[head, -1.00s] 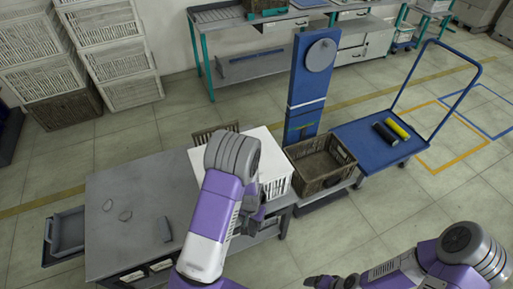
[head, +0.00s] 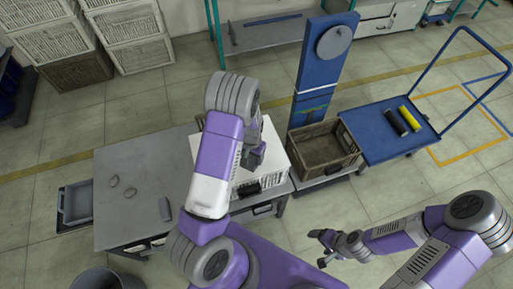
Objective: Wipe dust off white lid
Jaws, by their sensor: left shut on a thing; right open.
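The white lid (head: 274,152) tops a white crate on the right end of the grey table. My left arm covers much of it from the camera. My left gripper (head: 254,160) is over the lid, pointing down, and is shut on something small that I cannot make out. I cannot tell whether the held thing touches the lid. Dust is not discernible at this size. My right gripper (head: 322,246) is open and empty over the floor, to the right of the table.
The grey table (head: 135,190) carries two small grey pieces (head: 122,187) and a grey block (head: 165,209). A brown crate (head: 322,150) stands right of the lid, before a blue post (head: 322,75). A blue cart (head: 370,135) holds a black and a yellow roll.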

